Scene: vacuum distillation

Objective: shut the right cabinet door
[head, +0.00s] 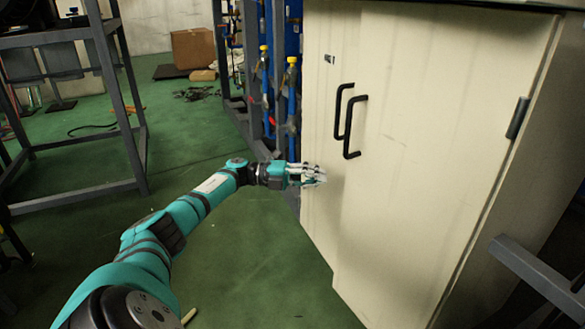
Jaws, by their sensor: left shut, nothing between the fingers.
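The cream cabinet fills the right half of the head view. Its right door (437,150) has a black bar handle (355,127) near its left edge and a dark hinge (518,118) at its right side. The right door's lower left corner looks stepped out from the left door, so it may stand slightly ajar; the gap is hard to judge. The left door (322,100) has its own black handle (341,110). My left gripper (318,174) is shut and empty, in front of the left door below the handles. Whether it touches the door is unclear. My right gripper is out of view.
A grey metal frame (138,150) stands at the left. Blue equipment with yellow caps (291,75) stands beside the cabinet. A cardboard box (193,48) sits at the back. A grey bar (540,268) is at the lower right. The green floor (250,265) is mostly clear before the cabinet.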

